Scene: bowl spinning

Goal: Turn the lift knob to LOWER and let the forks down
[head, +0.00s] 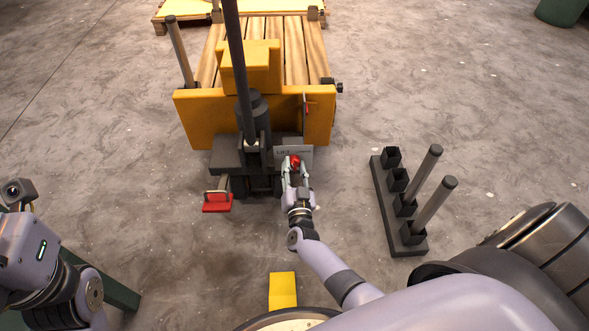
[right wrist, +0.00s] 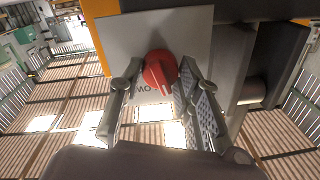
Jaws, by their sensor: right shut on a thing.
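The red lift knob (head: 295,161) sits on a light grey plate (head: 307,152) at the rear of a yellow pallet truck (head: 195,115). The plate's print is small; it seems to read "LIFT". In the right wrist view the knob (right wrist: 158,72) has a raised grip bar, and part of the lettering below it is covered. My right gripper (head: 296,174) is shut on the knob, a finger at each side. The forks are hidden under a wooden pallet (head: 290,40), so their height cannot be told. My left arm shows at the left edge; its fingers are out of view.
A dark handle pole (head: 238,70) rises from the truck. A red pedal (head: 217,203) sticks out at its lower left. A dark rack (head: 395,215) with grey posts stands on the right. A yellow block (head: 283,290) lies in front. The floor between is clear.

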